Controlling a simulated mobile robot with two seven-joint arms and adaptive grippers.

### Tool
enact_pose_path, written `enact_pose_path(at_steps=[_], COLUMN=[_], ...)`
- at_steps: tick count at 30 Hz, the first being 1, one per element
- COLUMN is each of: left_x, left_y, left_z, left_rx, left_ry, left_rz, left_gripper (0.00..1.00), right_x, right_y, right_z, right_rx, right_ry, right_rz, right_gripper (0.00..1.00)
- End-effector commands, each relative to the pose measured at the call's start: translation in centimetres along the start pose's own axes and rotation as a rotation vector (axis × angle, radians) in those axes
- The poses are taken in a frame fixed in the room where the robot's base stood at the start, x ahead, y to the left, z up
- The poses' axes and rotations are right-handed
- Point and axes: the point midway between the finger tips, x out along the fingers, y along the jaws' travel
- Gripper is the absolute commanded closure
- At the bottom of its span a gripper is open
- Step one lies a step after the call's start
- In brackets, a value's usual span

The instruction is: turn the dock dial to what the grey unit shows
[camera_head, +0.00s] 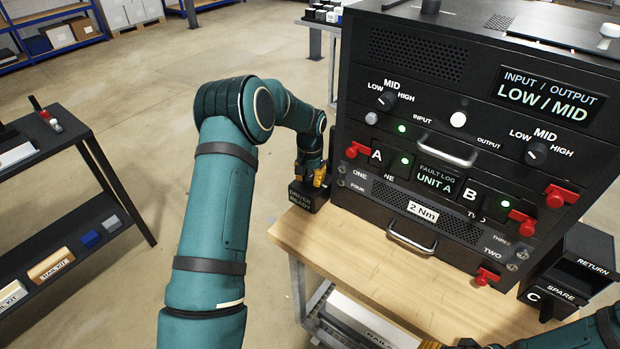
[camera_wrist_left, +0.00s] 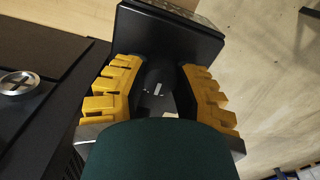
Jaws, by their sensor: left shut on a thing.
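A dark equipment rack (camera_head: 480,55) stands on the wooden bench. Its screen (camera_head: 550,95) reads "INPUT / OUTPUT LOW / MID". The input dial (camera_head: 386,100) and output dial (camera_head: 537,153) each carry LOW, MID and HIGH marks; their exact pointing is too small to tell. No plainly grey unit stands out; another label (camera_head: 436,178) reads "FAULT LOG UNIT A". My right gripper (camera_head: 440,345) is mostly cut off below.
Red latches (camera_head: 357,149) and handles (camera_head: 412,238) stick out from the rack front. Dark "RETURN" (camera_head: 590,262) and "SPARE" (camera_head: 555,295) boxes stand at right. The bench top (camera_head: 330,245) is bare at front left. A black shelf (camera_head: 70,150) stands far left.

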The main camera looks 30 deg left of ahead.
Motion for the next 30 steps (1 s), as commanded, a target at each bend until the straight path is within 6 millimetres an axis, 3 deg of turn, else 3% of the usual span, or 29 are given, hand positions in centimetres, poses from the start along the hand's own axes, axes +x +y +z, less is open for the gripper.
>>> enact_pose_path(at_steps=[18, 19, 21, 30], left_x=[0.15, 0.15, 0.14, 0.02], left_y=[0.03, 0.03, 0.02, 0.01], left_z=[0.11, 0.11, 0.1, 0.03], left_rx=[0.042, 0.042, 0.041, 0.041], left_ry=[-0.004, -0.004, -0.004, -0.001], left_rz=[0.001, 0.001, 0.0, 0.0], left_gripper=[1.0, 0.62, 0.38, 0.36], right_x=[0.06, 0.06, 0.06, 0.05], right_y=[0.01, 0.01, 0.01, 0.01], right_z=[0.01, 0.01, 0.01, 0.01], right_rx=[0.0, 0.0, 0.0, 0.0], right_ry=[0.0, 0.0, 0.0, 0.0], right_rz=[0.0, 0.0, 0.0, 0.0], right_gripper=[0.53, 0.53, 0.53, 0.53])
